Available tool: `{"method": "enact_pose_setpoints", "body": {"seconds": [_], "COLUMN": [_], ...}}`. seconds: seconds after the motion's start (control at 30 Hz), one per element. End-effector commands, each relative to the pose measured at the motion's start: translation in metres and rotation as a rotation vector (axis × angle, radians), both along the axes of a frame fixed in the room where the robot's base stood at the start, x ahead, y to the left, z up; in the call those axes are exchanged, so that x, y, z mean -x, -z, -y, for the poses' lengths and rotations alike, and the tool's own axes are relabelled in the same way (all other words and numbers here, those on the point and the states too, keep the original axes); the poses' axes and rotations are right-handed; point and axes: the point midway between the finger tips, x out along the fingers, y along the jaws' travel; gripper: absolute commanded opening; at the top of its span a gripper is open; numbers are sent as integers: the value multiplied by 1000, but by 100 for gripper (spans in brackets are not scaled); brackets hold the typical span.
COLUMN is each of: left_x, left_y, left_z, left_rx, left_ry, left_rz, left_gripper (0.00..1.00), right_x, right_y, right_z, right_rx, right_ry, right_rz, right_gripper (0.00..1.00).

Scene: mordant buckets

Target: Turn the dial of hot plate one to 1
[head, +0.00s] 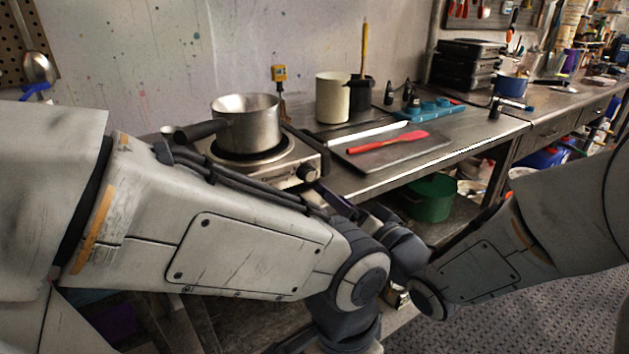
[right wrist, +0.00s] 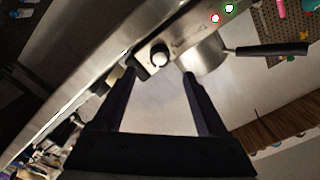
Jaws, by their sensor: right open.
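The hot plate (head: 262,171) is a silver box with a dark round top, standing on the metal bench at the left. Its dial (head: 307,173) is a dark knob on the front right; in the right wrist view the dial (right wrist: 160,57) shows a pale face. My right gripper (head: 336,196) is just in front of the dial, partly hidden by my left arm. In the right wrist view my right gripper (right wrist: 159,74) is open, with the dial just beyond and between its fingertips. I cannot see it touching. The dial's setting is too small to read. My left gripper is out of view.
A steel pot (head: 247,125) with a black handle stands on the hot plate. To its right are a white canister (head: 332,98), a dark tray (head: 384,150) and a red spatula (head: 390,142). A green pot (head: 430,197) sits below the bench. My left arm crosses in front of the bench.

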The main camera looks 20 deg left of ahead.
Motion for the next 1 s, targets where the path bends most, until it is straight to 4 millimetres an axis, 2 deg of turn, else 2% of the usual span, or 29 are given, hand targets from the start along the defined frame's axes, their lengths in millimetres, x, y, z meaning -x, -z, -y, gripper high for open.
{"method": "enact_pose_setpoints", "body": {"seconds": [0.2,0.4,0.8,0.83,0.97,1.0], "left_x": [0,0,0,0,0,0], "left_y": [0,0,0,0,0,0], "left_z": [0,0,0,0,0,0], "left_rx": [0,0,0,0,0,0], "left_ry": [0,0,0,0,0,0], "left_rz": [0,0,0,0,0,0], "left_gripper": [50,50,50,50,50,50], "right_x": [-27,-43,-49,-49,-49,-49], "right_y": [0,0,0,0,0,0], "right_z": [-34,-56,-63,-63,-63,-63], "right_rx": [2,2,3,3,3,3], "right_ry": [-1,0,2,2,2,2], "right_rz": [1,1,0,0,0,0], "right_gripper": [75,75,75,71,22,6]}}
